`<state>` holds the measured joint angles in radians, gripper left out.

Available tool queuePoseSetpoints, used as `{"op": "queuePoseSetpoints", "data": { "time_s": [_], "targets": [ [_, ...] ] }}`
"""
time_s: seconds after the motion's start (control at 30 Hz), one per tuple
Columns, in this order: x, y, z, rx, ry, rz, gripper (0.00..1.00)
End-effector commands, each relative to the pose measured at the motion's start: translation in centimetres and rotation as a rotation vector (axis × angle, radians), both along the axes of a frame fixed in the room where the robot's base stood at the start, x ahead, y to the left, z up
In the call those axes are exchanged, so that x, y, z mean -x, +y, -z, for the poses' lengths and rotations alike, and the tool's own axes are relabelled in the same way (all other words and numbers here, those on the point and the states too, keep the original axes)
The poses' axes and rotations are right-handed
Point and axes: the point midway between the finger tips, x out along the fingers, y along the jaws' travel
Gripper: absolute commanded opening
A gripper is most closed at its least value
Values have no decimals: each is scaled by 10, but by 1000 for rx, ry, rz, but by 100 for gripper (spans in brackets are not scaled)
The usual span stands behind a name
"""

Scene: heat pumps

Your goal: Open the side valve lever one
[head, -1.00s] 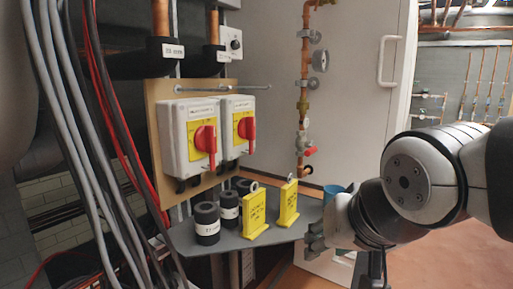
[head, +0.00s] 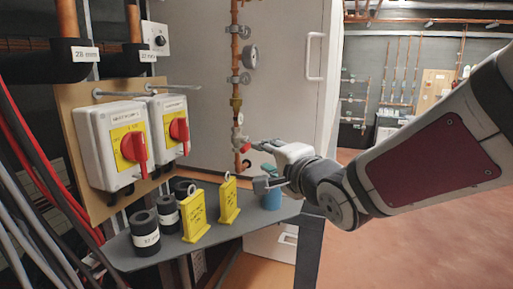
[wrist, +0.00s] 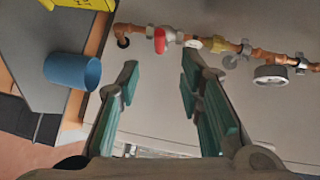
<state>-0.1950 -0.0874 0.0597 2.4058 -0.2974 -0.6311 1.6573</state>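A vertical copper pipe (head: 234,80) runs down the white panel and carries a side valve with a red lever (head: 246,149). In the wrist view the pipe (wrist: 235,46) lies sideways across the top, with the red lever (wrist: 160,41) just beyond and between the fingertips. My gripper (head: 257,166) is beside the lower end of the pipe, to the right of the lever. In the wrist view my gripper (wrist: 160,66) is open with nothing between its fingers. In the head view one finger comes close to the lever; I cannot tell whether they touch.
A grey shelf (head: 165,250) below holds yellow tags (head: 195,217), black insulation pieces (head: 145,232) and a blue cup (head: 271,199) close under my gripper. Two switch boxes with red handles (head: 134,148) hang at left. Floor at right is clear.

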Motion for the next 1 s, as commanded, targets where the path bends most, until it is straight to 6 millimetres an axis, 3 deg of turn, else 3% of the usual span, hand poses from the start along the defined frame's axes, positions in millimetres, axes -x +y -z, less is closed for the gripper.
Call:
{"op": "queuePoseSetpoints", "data": {
  "time_s": [0.6,1.0],
  "targets": [
    [-91,41,15,2,2,0,34],
    [-110,50,17,3,1,2,34]
  ]
}}
